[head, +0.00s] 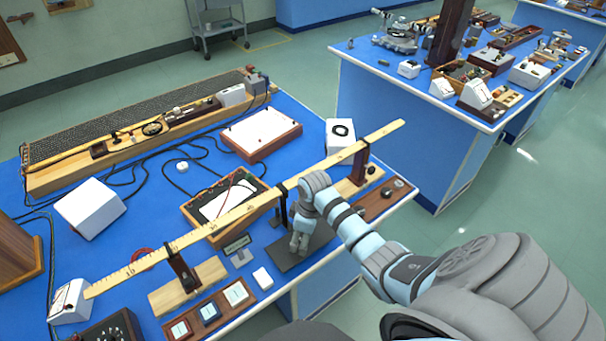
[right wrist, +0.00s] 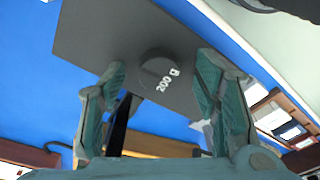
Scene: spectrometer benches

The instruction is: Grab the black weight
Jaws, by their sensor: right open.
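The black weight (right wrist: 158,68) is a short dark cylinder marked "200 g" in the right wrist view. It sits on a flat dark grey plate (right wrist: 98,35) on the blue bench top. My right gripper (right wrist: 163,80) is open, with one finger on each side of the weight in this view; I cannot tell whether they touch it. In the head view my right gripper (head: 298,243) points down over the dark plate (head: 285,262) and hides the weight. My left gripper is not in view.
A long wooden ruler beam (head: 240,210) on supports runs close beside my right gripper. A brown tray (head: 377,208) with small round pieces lies to the right. A wooden holder (head: 190,317) with labelled blocks and a white box (head: 262,277) lie to the left.

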